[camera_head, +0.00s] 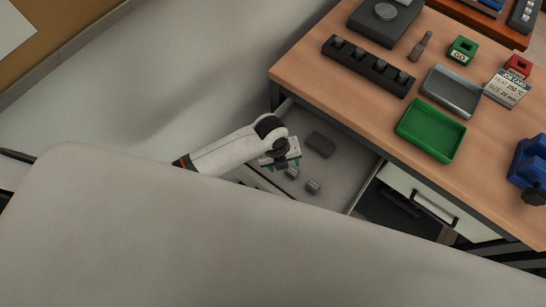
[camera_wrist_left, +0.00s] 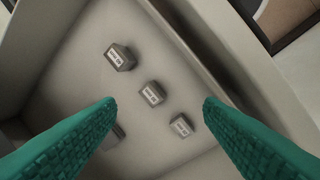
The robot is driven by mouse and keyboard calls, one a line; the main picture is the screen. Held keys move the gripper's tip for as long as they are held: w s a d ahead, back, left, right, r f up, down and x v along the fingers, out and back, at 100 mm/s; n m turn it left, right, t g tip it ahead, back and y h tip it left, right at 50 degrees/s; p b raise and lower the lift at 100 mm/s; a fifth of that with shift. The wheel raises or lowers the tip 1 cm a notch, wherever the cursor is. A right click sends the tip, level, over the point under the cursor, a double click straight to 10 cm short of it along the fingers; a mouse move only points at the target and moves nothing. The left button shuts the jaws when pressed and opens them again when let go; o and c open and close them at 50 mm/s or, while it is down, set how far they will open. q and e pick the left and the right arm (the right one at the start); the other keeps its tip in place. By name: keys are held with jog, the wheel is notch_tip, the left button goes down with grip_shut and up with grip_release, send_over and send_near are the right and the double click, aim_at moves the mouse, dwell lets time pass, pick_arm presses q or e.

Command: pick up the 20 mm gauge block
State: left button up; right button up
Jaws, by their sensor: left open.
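Several small grey gauge blocks with white labels lie in an open drawer (camera_head: 345,175). In the left wrist view there is a larger one (camera_wrist_left: 120,57) at the upper left, one in the middle (camera_wrist_left: 152,94), one lower right (camera_wrist_left: 181,126), and another partly hidden behind the left finger (camera_wrist_left: 117,133). The label figures are too small to read, so I cannot tell which is 20 mm. My left gripper (camera_head: 283,165) is open and empty above the drawer. In its wrist view the middle block shows between the green fingertips (camera_wrist_left: 159,103). My right gripper is not in view.
A dark grey block (camera_head: 320,144) lies deeper in the drawer. The drawer walls surround the gripper; the wooden bench (camera_head: 310,68) overhangs to the right.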

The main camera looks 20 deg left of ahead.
pick_arm(q)
jog(key=w+a+m+y, duration=0.2)
jog(key=w+a+m, duration=0.4)
jog(key=m, duration=0.4)
jog(key=shift+g, duration=0.4)
jog(key=f+b, duration=0.3)
jog(key=f, duration=0.1)
jog(key=f+b, duration=0.8)
jog(key=f, duration=0.1)
jog(key=shift+d, duration=0.3)
jog(key=shift+r, duration=0.1)
jog(key=c, duration=1.2)
jog(key=shift+o, duration=0.2)
jog(key=shift+r, duration=0.1)
